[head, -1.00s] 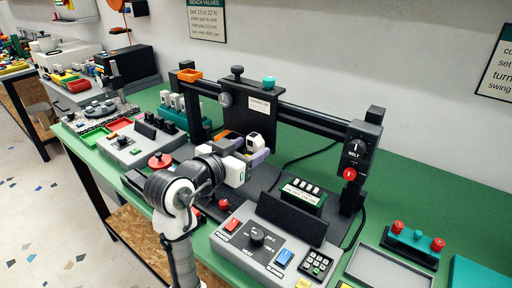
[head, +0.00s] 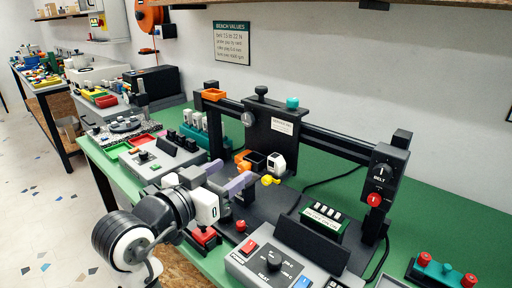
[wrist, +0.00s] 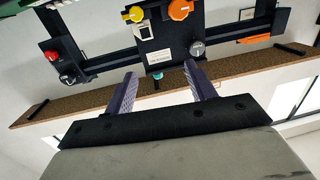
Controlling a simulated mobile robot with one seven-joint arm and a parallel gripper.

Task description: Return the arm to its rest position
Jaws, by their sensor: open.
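My gripper (head: 238,172) stands in front of the printer's carriage (head: 271,125) in the head view, with my arm bent at lower left. Its two purple fingers are apart, with nothing seen between them. In the wrist view my gripper (wrist: 160,72) also shows its fingers spread. Beyond them is the carriage plate (wrist: 172,42) with its grey knob (wrist: 197,48) and teal knob (wrist: 157,74). The fingers look clear of the carriage, though the exact gap is hard to tell.
The printer's crossbar (head: 330,137) and right post with a red knob (head: 374,200) stand close by. A grey control panel (head: 270,262) is in front. More devices (head: 160,155) line the bench at left. Open floor (head: 45,220) lies left of the bench.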

